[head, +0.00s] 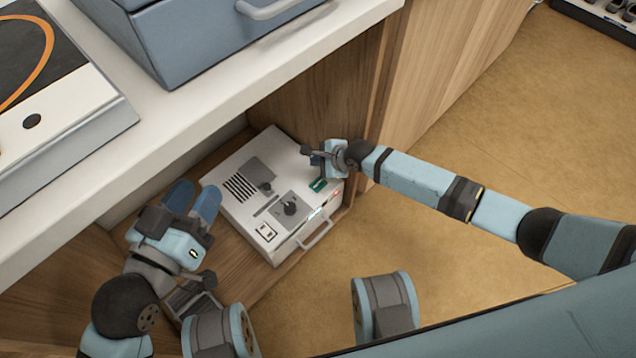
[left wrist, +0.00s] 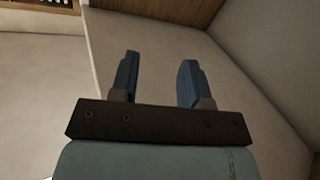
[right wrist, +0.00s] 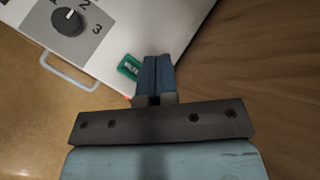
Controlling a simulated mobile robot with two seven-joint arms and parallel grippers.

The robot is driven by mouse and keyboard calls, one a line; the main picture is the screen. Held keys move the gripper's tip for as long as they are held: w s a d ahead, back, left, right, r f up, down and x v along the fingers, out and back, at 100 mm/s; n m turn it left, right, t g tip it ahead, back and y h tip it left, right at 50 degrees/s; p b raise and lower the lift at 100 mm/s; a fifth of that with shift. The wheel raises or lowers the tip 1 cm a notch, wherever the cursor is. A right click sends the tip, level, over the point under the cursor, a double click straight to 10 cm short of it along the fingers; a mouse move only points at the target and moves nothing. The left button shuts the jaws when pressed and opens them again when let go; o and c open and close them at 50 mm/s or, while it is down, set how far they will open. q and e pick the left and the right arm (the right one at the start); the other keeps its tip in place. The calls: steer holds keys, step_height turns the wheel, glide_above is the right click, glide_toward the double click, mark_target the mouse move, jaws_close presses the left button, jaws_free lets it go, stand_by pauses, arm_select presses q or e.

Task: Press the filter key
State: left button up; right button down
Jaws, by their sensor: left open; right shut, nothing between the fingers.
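A white machine (head: 240,165) sits on the low wooden shelf, with a vent grille, a dark knob (head: 290,207) and a rocker switch on top. The green filter key (head: 318,184) is on its top near the right corner; in the right wrist view the green key (right wrist: 129,67) carries white lettering. My right gripper (head: 312,156) is shut and empty over that corner. In the right wrist view its closed fingertips (right wrist: 156,62) appear just right of the key; I cannot tell whether they touch the machine. My left gripper (head: 194,203) is open and empty, left of the machine.
A white counter (head: 190,110) overhangs the shelf, with a blue-grey box (head: 190,40) on it. A wooden panel (head: 335,100) stands behind and right of the machine. A handle (head: 315,236) sticks out from the machine's front. Open floor (head: 480,120) lies to the right.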

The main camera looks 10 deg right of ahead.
mark_target(318, 185)
step_height(318, 185, down, 5)
steer(key=b, duration=0.5)
steer(key=shift+r, duration=0.2)
step_height(318, 185, down, 2)
steer(key=shift+f+b, duration=0.25)
steer(key=shift+b, duration=0.8)
arm_select(q)
steer(key=shift+w+a+f+m+t+h, duration=0.2)
steer(key=shift+w+a+m+t, duration=0.25)
steer(key=shift+w+m, duration=0.45)
steer(key=shift+w+a+f+m+t+h, duration=0.1)
steer(key=shift+w+a+f+m+t, duration=0.3)
steer(key=shift+m, duration=0.7)
arm_select(e)
steer(key=shift+f, duration=0.9)
arm_select(q)
steer(key=shift+w+r, duration=0.15)
steer(key=shift+r, duration=0.05)
arm_select(e)
steer(key=shift+f, duration=0.15)
steer(key=shift+f, duration=0.25)
steer(key=shift+f, duration=0.4)
arm_select(q)
steer(key=shift+r+p, duration=1.05)
steer(key=shift+p, duration=0.05)
arm_select(e)
steer(key=shift+r, duration=0.8)
